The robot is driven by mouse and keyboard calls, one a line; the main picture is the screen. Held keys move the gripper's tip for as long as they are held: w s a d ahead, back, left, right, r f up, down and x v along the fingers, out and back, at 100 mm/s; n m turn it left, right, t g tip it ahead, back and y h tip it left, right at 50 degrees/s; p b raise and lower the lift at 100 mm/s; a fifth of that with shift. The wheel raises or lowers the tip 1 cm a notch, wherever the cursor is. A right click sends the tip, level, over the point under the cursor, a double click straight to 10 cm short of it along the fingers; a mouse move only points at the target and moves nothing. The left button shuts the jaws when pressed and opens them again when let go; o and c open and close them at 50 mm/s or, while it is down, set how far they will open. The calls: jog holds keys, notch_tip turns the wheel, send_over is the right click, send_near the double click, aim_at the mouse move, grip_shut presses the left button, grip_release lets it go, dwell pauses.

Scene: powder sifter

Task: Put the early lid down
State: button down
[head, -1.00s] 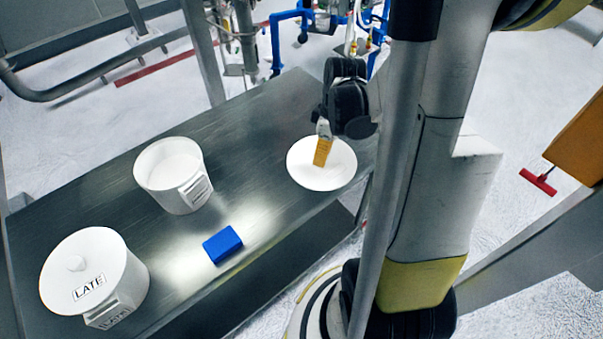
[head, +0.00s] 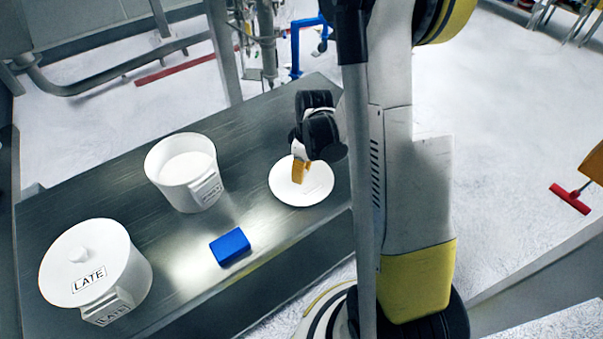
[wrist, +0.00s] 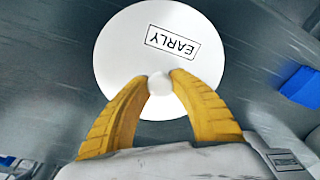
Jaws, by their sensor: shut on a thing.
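The early lid (head: 316,189) is a white disc at the right end of the dark metal table in the head view. In the wrist view the lid (wrist: 135,45) shows its EARLY label and round white knob. My gripper (wrist: 158,84) has its yellow fingers shut on the knob. In the head view my gripper (head: 299,172) is over the lid's middle. The lid looks at or very close to the tabletop; I cannot tell if it touches.
An open white pot (head: 168,190) with white powder stands left of the lid. A lidded pot marked LATE (head: 60,295) stands at the front left. A blue block (head: 230,247) lies near the table's front edge. Bare table (head: 250,125) lies behind the lid.

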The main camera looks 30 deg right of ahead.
aim_at(306, 173)
jog(key=c, duration=1.2)
grip_release()
jog(key=shift+f, duration=0.1)
notch_tip(306, 173, up, 12)
jog(key=s+p, duration=0.1)
jog(key=p, duration=0.2)
jog(key=s+a+r+m+t, duration=0.2)
jog(key=s+a+r, duration=0.1)
jog(key=a+r, duration=0.1)
jog(key=s+a+r+m+t, duration=0.2)
jog(key=s+a+r, duration=0.1)
jog(key=a+r, duration=0.2)
jog(key=s+a+r+m+t, duration=0.2)
jog(key=s+a+r, duration=0.2)
jog(key=r, duration=0.2)
jog(key=shift+a+m+h, duration=0.25)
jog(key=shift+m+h, duration=0.05)
jog(key=shift+h, duration=0.1)
notch_tip(306, 173, down, 9)
jog(key=b, duration=0.8)
jog(key=shift+f+b, duration=0.15)
jog(key=shift+b, duration=0.25)
